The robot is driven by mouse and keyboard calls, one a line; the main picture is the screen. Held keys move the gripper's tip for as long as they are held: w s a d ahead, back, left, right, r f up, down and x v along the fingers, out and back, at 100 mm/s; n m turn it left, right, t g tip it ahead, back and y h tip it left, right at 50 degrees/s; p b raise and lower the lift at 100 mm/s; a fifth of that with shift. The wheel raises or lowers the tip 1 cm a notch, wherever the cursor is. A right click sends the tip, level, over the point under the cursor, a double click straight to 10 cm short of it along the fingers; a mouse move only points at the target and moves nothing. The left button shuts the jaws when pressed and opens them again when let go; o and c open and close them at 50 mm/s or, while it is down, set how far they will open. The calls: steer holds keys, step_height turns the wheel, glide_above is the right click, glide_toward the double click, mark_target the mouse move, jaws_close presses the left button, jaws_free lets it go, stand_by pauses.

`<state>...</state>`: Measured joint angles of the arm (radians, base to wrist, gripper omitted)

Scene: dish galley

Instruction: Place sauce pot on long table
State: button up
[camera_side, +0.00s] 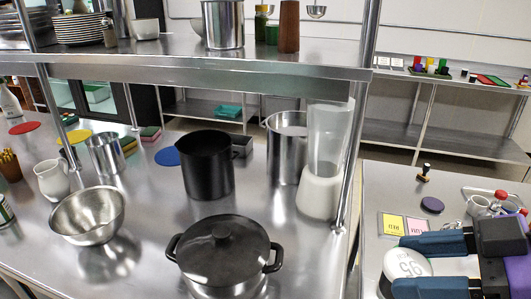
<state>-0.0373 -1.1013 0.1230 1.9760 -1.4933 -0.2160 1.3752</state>
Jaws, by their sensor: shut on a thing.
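My gripper (402,266), with two blue fingers, is at the lower right over the right-hand counter. A long steel table (313,262) fills the left and middle. On it stand a lidded black-handled pot (222,248) at the front and a tall black pot (206,166) behind it. No label shows which pot is the sauce pot.
A blender (325,160) and a steel post (357,130) stand at the table's right edge. A steel bowl (88,215) and a white jug (52,178) are at left. A raised shelf (200,68) crosses above. The right counter (385,185) holds yellow and pink cards (404,225).

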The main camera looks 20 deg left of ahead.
step_height(320, 180, down, 14)
steer(key=f, duration=0.1)
steer(key=w+a+f, duration=0.2)
steer(key=a, duration=0.1)
steer(key=w+a+f, duration=0.2)
steer(key=a+f, duration=0.1)
steer(key=a, duration=0.1)
steer(key=w+a+f, duration=0.3)
steer(key=shift+w+a+f, duration=0.1)
steer(key=shift+a+f, duration=0.05)
steer(key=shift+a, duration=0.25)
steer(key=shift+w+a+f, duration=0.3)
steer(key=shift+a+f, duration=0.15)
steer(key=shift+f, duration=1.65)
steer(key=shift+f, duration=0.15)
steer(key=o, duration=1.1)
steer(key=shift+o, duration=0.2)
